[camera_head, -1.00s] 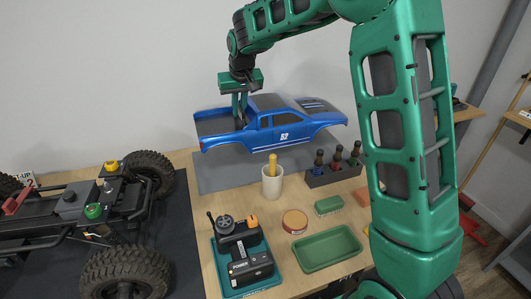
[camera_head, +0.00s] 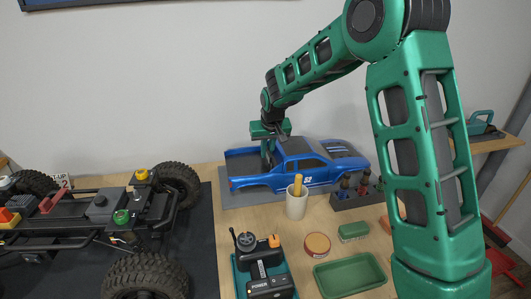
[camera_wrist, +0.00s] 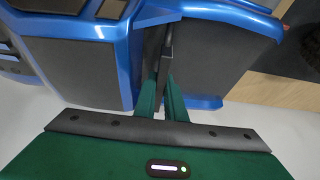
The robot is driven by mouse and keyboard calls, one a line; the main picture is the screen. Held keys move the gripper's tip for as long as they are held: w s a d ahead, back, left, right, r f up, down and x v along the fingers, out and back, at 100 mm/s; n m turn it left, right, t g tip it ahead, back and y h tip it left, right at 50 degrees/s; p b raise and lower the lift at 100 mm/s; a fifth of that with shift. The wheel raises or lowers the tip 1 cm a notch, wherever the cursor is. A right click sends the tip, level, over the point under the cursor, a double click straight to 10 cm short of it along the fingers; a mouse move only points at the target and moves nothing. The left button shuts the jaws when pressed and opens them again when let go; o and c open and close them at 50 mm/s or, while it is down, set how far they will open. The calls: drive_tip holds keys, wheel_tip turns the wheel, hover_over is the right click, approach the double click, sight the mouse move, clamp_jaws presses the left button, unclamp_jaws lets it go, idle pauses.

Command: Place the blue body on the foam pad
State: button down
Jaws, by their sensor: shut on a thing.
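The blue body (camera_head: 308,176), a truck shell with black windows and the number 52, is level over the grey foam pad (camera_head: 235,201) at the back of the bench. It looks on or just above the pad; I cannot tell whether it touches. My gripper (camera_head: 268,150) reaches down from above at the rear of the cab and is shut on the body. In the wrist view the fingers (camera_wrist: 165,95) close on a part between cab and bed of the blue body (camera_wrist: 125,55). The body hides most of the pad.
A cream cup with a yellow-handled tool (camera_head: 297,203) stands in front of the pad. The wheeled chassis (camera_head: 110,215) is on a black mat at left. A green tray (camera_head: 350,277) and a radio transmitter (camera_head: 262,265) are nearer.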

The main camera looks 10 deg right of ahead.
drive_tip(key=c, duration=1.8)
unclamp_jaws()
drive_tip(key=shift+f, duration=0.1)
drive_tip(key=v, duration=1.2)
drive_tip(key=shift+s+d, duration=0.1)
